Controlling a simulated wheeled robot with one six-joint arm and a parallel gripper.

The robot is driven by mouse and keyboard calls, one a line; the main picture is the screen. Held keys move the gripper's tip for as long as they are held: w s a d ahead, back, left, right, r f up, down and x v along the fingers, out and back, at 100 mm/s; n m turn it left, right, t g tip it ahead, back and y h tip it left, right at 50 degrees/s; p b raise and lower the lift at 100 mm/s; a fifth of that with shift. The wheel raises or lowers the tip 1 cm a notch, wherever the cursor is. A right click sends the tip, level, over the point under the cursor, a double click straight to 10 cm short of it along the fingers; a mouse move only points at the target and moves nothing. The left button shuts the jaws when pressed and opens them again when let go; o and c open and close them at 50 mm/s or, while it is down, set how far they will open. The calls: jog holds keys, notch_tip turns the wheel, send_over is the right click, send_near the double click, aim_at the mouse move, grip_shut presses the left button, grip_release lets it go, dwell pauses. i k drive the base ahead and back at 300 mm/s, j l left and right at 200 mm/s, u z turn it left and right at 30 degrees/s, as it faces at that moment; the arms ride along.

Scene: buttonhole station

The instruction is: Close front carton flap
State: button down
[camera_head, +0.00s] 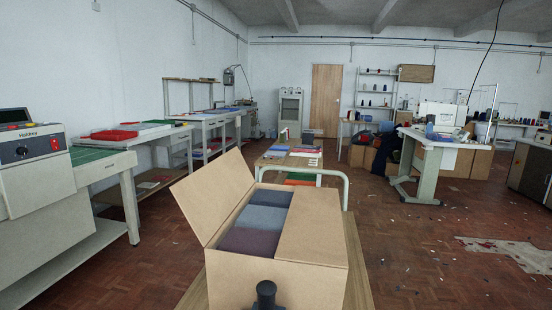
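An open cardboard carton (226,280) stands in front of me at the bottom middle. Its left flap (213,190) stands up and leans outward to the left. Its right flap (314,228) lies flat over the right part of the opening. Folded cloth stacks in blue, grey-blue (262,219) and dark purple fill the uncovered part. I cannot tell which flap the task calls the front one. A dark part that looks like my gripper (266,291) shows at the bottom edge, in front of the carton's near wall. Its fingers cannot be made out, nor whether it touches the carton.
The carton sits on a wooden surface (358,284). A metal rail (345,181) and a low table with cloth (291,160) stand behind it. A sewing table (428,165) stands right. Floor to the right is mostly open, with scraps.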

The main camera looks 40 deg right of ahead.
aim_at(208, 196)
jog(key=i+j+z, duration=0.2)
jog(key=z, duration=0.15)
jog(key=i+j+z, duration=0.2)
jog(key=j+z, duration=0.2)
jog(key=i+j+z, duration=0.1)
jog(key=j+z, duration=0.25)
